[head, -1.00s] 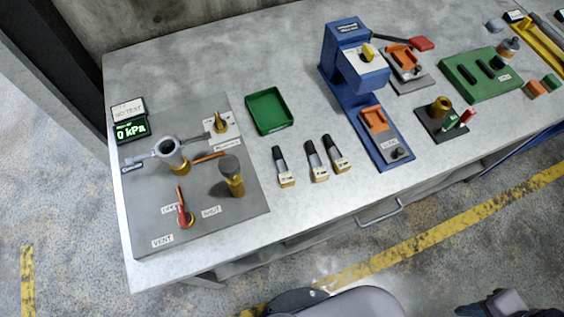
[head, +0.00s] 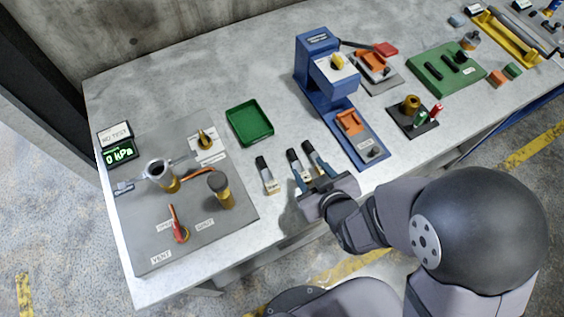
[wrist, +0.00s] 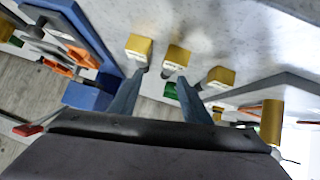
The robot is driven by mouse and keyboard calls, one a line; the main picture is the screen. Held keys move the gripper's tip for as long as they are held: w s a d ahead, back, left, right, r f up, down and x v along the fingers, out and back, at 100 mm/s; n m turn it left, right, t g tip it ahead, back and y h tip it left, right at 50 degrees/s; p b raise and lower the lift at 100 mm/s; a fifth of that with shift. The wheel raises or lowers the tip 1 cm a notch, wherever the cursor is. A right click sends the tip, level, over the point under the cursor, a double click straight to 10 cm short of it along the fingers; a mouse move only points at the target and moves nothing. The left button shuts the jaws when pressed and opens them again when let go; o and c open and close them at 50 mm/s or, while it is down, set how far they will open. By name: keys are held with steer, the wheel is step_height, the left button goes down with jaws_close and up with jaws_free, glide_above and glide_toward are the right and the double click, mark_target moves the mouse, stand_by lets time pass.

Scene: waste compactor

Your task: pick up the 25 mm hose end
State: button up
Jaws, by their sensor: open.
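Three hose ends with black hoses and pale brass blocks lie side by side on the bench in the head view: left (head: 265,176), middle (head: 294,160) and right (head: 313,153). Their size marks are too small to read, so I cannot tell which is 25 mm. My gripper (head: 309,175) is open above the middle and right ones and partly covers them. In the wrist view, the middle block (wrist: 177,56) shows just beyond and between my open fingertips (wrist: 163,78). The other blocks (wrist: 139,46) and (wrist: 220,76) lie to either side, outside the fingers.
A green tray (head: 250,124) lies behind the hose ends. A blue press (head: 325,75) stands close to their right. A grey test plate (head: 145,235) with brass fittings and a red lever lies to the left. Bare bench separates these.

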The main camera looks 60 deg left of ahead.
steer(key=g+y, duration=0.2)
glide_toward(268, 176)
steer(key=x, duration=0.4)
steer(key=shift+w+a, duration=0.15)
steer(key=shift+a, duration=0.05)
steer(key=shift+s+d+f+m, duration=0.1)
steer(key=shift+s+d+m, duration=0.1)
steer(key=shift+s+m, duration=0.1)
steer(key=shift+a+b, duration=0.1)
steer(key=shift+b, duration=0.35)
steer(key=a+f+b, duration=0.1)
steer(key=b, duration=0.2)
steer(key=shift+w+a, duration=0.1)
steer(key=shift+a+f+b, duration=0.25)
steer(key=shift+a+b, duration=0.25)
steer(key=shift+b, duration=0.75)
steer(key=shift+a+p, duration=0.3)
steer(key=shift+p, duration=0.2)
steer(key=shift+x, duration=0.85)
steer(key=shift+c, duration=0.6)
